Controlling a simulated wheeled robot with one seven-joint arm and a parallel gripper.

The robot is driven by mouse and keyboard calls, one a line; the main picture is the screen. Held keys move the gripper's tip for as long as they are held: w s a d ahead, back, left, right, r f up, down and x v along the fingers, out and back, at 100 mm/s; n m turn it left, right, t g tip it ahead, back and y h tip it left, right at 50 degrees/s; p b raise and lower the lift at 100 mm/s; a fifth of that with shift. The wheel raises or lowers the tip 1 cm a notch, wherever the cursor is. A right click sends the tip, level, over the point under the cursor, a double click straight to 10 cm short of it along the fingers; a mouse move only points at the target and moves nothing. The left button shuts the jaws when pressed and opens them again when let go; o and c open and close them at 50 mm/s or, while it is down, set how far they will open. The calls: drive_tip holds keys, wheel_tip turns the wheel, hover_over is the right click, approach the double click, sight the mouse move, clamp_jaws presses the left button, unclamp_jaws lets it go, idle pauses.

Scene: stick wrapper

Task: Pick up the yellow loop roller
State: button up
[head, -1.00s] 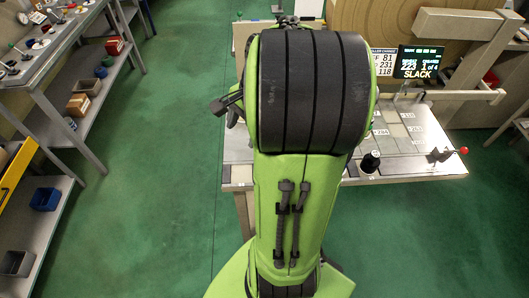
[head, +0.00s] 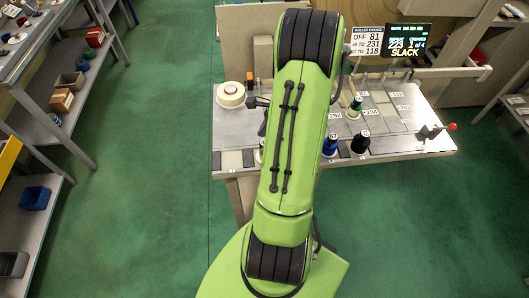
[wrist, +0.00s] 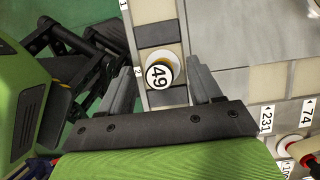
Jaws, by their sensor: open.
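My gripper (wrist: 160,72) is open, with one finger to the left of this roller and one to the right. No contact shows, and I cannot tell how far above it the fingers are. In the head view my arm hides the gripper.
A blue roller (head: 331,143), a black roller (head: 360,143) and a green roller (head: 356,105) stand on the table to the right of my arm. A cream roll (head: 231,95) lies at the table's left. A red-handled crank (head: 436,131) is at the right edge. A screen (head: 407,41) reads SLACK.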

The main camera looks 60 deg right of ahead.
drive_tip(key=x, duration=0.3)
drive_tip(key=shift+f, duration=0.3)
drive_tip(key=shift+r, duration=0.15)
drive_tip(key=c, duration=1.1)
